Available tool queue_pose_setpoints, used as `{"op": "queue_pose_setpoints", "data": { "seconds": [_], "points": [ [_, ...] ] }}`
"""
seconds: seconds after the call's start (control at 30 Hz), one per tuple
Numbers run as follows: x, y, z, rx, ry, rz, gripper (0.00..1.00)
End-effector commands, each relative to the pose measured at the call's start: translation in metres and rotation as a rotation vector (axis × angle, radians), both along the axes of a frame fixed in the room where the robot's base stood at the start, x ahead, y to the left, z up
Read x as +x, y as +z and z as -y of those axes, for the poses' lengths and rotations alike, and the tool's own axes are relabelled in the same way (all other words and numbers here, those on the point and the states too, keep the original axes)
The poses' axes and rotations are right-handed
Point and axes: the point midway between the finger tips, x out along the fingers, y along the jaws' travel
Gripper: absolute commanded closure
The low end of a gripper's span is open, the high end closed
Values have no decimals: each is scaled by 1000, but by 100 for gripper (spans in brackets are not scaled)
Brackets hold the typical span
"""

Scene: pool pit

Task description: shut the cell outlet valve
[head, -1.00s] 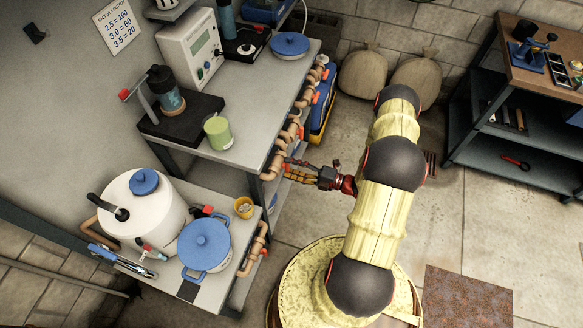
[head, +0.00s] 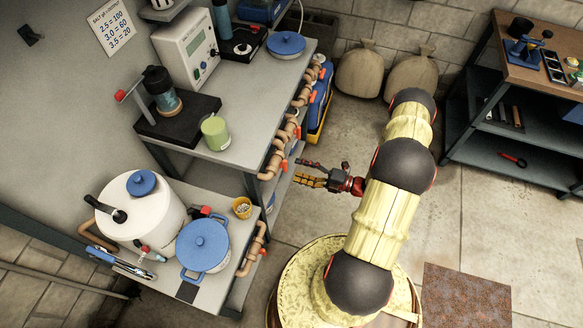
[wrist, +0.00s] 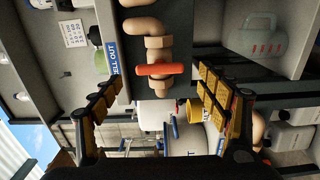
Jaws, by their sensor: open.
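The cell outlet valve has a red-orange bar handle (wrist: 160,70) on a copper-coloured pipe, beside a blue label reading "CELL OUT" (wrist: 113,60). In the wrist view the handle lies across the pipe's run. My gripper (wrist: 160,80) is open, with one finger on each side of the handle in that view, apart from it. In the head view my gripper (head: 303,172) is empty, just right of the bench-side pipes and an orange handle (head: 283,165). Whether that handle is the cell outlet's cannot be told from the head view.
More pipes with orange handles (head: 292,130) run along the bench edge. A lower shelf holds a white vessel (head: 150,210), a blue-lidded pot (head: 203,245) and a yellow cup (head: 242,207). Sacks (head: 358,72) stand at the back.

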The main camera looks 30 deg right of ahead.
Motion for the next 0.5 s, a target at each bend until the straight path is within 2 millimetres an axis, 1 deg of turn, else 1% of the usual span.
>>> {"op": "queue_pose_setpoints", "data": {
  "seconds": [0.03, 0.2, 0.4, 0.5],
  "points": [
    [-9, 0, 9, 0, -6, 0, 24],
    [-34, 0, 28, 0, -5, 0, 24],
    [-53, 0, 42, 0, -2, 0, 24],
    [-58, 0, 45, 1, -1, -1, 24]
  ]
}}
